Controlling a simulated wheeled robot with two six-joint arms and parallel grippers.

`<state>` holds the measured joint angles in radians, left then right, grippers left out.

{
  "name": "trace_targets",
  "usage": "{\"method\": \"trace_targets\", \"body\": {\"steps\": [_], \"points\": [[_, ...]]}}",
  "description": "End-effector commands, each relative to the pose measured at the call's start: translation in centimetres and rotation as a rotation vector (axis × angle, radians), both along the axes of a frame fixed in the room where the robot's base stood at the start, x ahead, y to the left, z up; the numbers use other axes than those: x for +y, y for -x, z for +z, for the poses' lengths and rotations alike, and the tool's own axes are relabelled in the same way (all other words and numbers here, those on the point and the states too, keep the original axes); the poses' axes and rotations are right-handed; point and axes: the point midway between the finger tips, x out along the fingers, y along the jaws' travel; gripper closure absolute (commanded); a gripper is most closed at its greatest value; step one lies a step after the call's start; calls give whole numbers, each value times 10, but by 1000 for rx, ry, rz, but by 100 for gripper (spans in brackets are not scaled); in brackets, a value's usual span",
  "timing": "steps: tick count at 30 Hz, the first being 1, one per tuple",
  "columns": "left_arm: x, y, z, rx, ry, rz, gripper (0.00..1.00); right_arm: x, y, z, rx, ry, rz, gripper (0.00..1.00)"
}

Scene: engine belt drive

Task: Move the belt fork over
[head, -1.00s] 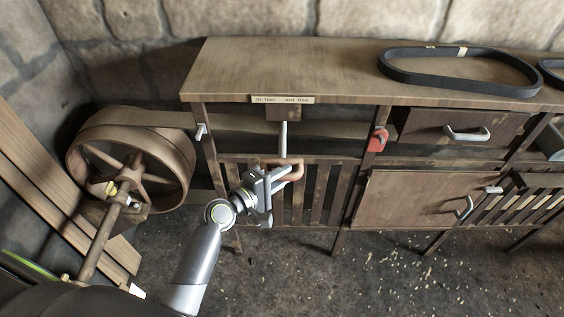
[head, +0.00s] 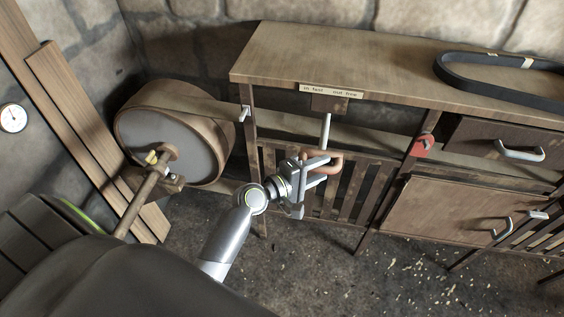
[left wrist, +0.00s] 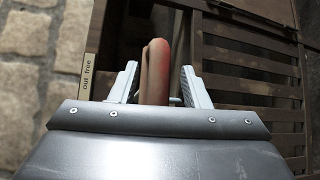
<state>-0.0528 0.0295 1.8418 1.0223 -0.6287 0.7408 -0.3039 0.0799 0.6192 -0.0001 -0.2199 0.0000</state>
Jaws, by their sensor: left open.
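The belt fork shows as a grey upright rod (head: 326,130) below a wooden block, with a red-brown curved handle (head: 334,163) at its lower end. My left gripper (head: 318,174) is at this handle in the head view, its fingers pointing right. In the left wrist view the red-brown handle (left wrist: 156,70) stands between the two spread fingers of the left gripper (left wrist: 159,68), with gaps on both sides. A label strip (head: 331,91) above reads "in fast" and "out free". A flat belt (head: 200,105) runs from the pulley (head: 170,140) behind the bench frame. The right gripper is out of view.
The bench top (head: 340,60) overhangs the fork. A red knob (head: 423,146) sits on a bench post to the right, beside a drawer (head: 510,140) and a cupboard door (head: 440,212). A loose black belt (head: 500,88) lies on top. Planks (head: 95,135) lean at left.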

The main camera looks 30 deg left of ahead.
Motion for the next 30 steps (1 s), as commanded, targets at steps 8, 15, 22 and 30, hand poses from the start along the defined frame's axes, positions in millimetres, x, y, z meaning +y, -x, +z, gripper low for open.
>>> {"method": "trace_targets", "body": {"steps": [8,15,22,30], "points": [[22,38,2,2,-5,2,58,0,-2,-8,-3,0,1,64],[50,90,10,4,-8,-1,58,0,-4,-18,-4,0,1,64],[71,128,17,6,-4,-3,58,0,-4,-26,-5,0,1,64],[82,147,22,3,-2,-2,58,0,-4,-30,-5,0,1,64]]}}
